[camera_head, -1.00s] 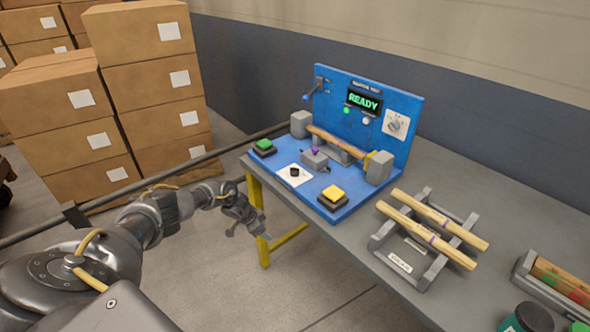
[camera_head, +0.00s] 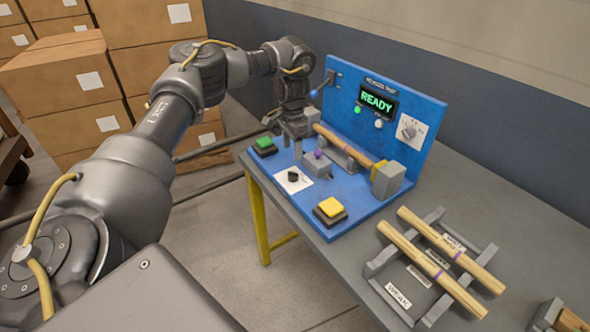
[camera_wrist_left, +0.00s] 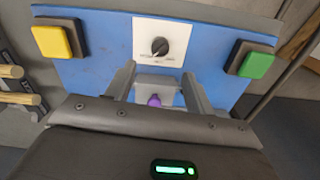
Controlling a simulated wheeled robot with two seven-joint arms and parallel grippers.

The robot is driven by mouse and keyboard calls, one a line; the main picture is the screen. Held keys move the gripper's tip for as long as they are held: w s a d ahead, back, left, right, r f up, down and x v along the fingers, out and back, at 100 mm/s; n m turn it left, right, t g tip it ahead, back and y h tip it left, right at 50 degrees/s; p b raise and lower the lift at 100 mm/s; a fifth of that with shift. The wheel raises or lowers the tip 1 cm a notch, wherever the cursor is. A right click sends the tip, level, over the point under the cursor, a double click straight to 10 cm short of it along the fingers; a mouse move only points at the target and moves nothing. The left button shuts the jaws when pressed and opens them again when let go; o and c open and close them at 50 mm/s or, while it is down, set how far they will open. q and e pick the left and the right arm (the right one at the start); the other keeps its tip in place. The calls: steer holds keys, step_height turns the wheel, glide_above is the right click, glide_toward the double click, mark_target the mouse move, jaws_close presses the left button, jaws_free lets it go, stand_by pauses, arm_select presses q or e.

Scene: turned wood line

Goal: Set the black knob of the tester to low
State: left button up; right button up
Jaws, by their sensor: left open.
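The blue tester (camera_head: 345,215) stands on the grey bench, its upright panel showing a lit READY display (camera_head: 376,102). The black knob (camera_head: 293,177) sits on a white plate at the front of the tester's base. It also shows in the left wrist view (camera_wrist_left: 159,46), beyond my fingertips; its printed labels are too small to read. My left gripper (camera_head: 295,147) points down above the base, behind the knob, open and apart from it. In the left wrist view my left gripper's fingers (camera_wrist_left: 157,80) stand either side of a grey block with a purple top (camera_wrist_left: 154,100). My right gripper is not in view.
A green button (camera_head: 265,144) and a yellow button (camera_head: 330,207) flank the knob. A wooden spindle (camera_head: 345,144) lies across the tester, behind the grey block. Another dial (camera_head: 408,129) is on the upright panel. A rack (camera_head: 430,262) with two spindles stands at right.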

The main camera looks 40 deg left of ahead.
mark_target(293, 172)
arm_select(q)
step_height(293, 172, down, 3)
step_height(293, 172, down, 6)
steer(key=shift+w+r+p, duration=0.1)
steer(key=shift+w+p, duration=0.05)
steer(key=shift+p, duration=0.4)
steer(key=shift+f, duration=0.7)
steer(key=shift+w+f, duration=0.1)
steer(key=shift+f, duration=0.2)
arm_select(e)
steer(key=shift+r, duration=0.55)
arm_select(q)
steer(key=shift+c, duration=1.1)
steer(key=c, duration=0.8)
steer(key=shift+o, duration=0.2)
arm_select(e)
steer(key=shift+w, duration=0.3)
